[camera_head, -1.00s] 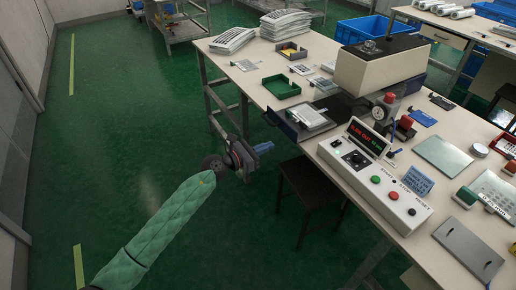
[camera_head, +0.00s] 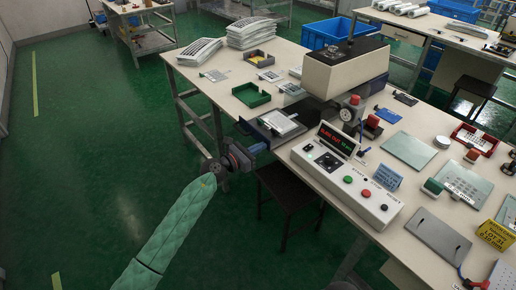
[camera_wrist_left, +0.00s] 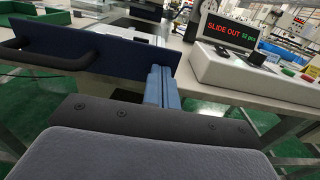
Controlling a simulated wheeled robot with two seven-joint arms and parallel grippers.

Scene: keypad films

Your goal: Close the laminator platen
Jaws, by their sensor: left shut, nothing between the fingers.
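The laminator (camera_head: 345,72) is a beige box with a black top on the bench. Its platen slide (camera_head: 283,123) is out toward the bench's front edge, with a pale plate on it. The slide's dark blue front panel (camera_head: 254,130) also shows in the left wrist view (camera_wrist_left: 110,52), with a black bar handle (camera_wrist_left: 45,58). My left gripper (camera_head: 259,147) is shut and empty, just in front of the panel. In the left wrist view its blue fingers (camera_wrist_left: 162,85) overlap the panel's right end; I cannot tell whether they touch. My right gripper is not in view.
A control box (camera_head: 345,185) with a lit display reading SLIDE OUT (camera_wrist_left: 231,31) stands right of the slide. A dark stool (camera_head: 290,190) is below the bench edge. A green tray (camera_head: 251,95) lies left of the slide. The floor at left is clear.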

